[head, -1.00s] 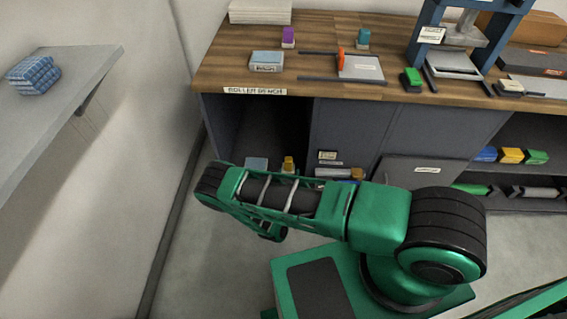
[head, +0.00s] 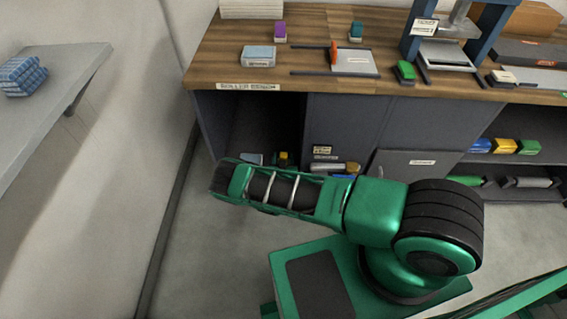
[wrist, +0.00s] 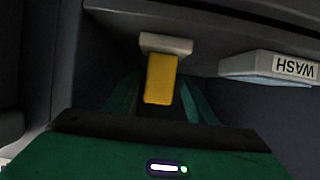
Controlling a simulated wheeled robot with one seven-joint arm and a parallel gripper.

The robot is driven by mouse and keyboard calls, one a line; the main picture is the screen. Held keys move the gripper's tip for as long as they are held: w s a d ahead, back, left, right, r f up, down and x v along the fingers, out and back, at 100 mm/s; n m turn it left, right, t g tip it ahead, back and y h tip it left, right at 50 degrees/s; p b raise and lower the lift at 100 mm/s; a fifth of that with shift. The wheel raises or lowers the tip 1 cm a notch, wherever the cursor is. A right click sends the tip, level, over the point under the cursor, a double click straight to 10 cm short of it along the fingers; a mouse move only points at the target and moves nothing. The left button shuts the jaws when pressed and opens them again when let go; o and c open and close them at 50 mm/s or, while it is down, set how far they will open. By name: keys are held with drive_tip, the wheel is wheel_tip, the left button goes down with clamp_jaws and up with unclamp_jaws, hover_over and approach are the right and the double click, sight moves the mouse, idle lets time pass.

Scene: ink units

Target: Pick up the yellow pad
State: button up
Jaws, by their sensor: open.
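The yellow pad (wrist: 161,79) with a pale base or backing stands in the dark open bay of the bench; it shows in the centre of the upside-down wrist view. In the head view its small yellow top (head: 283,156) shows just above my arm. My gripper (wrist: 162,98) is open, with one green finger on either side of the pad in the wrist view. I cannot tell whether the fingers touch it. In the head view my gripper is hidden behind my arm and the pad's lower part is obscured.
A white box marked WASH (wrist: 270,66) sits beside the pad. The bay's dark side wall (wrist: 25,60) is close on the other side. Blue, yellow and green blocks (head: 503,146) stand on the right shelf. The wooden bench top (head: 225,62) holds several tools and pads.

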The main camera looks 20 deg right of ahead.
drive_tip(key=c, duration=1.2)
